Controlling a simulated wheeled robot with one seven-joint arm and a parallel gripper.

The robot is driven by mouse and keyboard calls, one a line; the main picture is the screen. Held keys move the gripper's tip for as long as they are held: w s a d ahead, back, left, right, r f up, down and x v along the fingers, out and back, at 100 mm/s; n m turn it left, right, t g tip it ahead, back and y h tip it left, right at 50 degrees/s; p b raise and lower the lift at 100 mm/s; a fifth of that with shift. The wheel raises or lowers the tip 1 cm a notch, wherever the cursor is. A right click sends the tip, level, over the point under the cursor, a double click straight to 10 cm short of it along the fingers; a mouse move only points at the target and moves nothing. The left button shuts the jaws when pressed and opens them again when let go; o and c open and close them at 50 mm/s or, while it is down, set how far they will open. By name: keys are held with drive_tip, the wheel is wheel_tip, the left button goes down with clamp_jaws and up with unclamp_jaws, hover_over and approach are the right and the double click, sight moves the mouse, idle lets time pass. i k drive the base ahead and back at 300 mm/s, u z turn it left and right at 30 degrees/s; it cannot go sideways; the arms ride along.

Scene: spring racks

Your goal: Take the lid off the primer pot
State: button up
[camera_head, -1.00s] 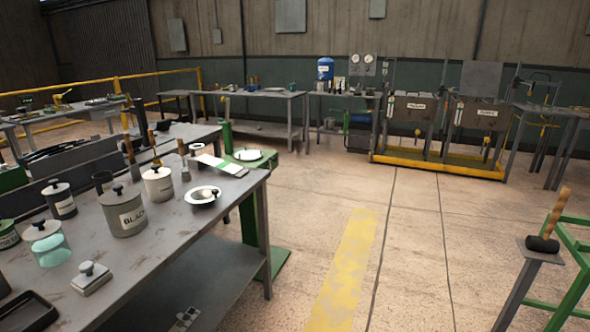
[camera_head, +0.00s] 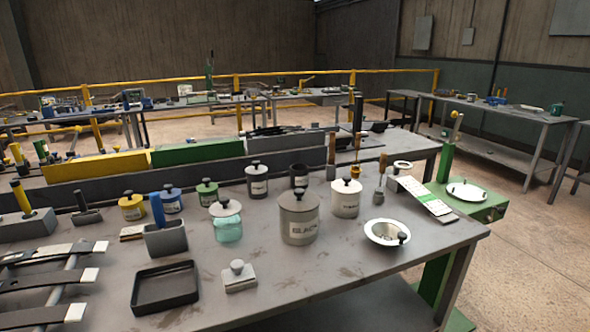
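Several lidded pots stand on the grey workbench (camera_head: 330,275). A white pot (camera_head: 346,202) has a label too small to read and a lid with a dark knob. A larger grey pot (camera_head: 299,222) is labelled "BLACK" and has its knobbed lid on. A dark grey lidded pot (camera_head: 257,181) with an unreadable label stands behind. Yellow (camera_head: 132,208), blue (camera_head: 172,202) and green (camera_head: 207,194) lidded pots stand to the left. I cannot tell which pot is the primer pot. My gripper is not in view.
A lidded glass jar (camera_head: 228,226), a knobbed grey block (camera_head: 239,277), a black tray (camera_head: 165,288) and a white dish (camera_head: 387,233) are near the pots. Floor is clear at right.

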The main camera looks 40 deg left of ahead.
sight(256, 168)
drive_tip(key=u, duration=0.55)
drive_tip(key=i, duration=0.85)
drive_tip(key=u, duration=1.15)
drive_tip(key=i, duration=0.75)
drive_tip(key=u, duration=0.35)
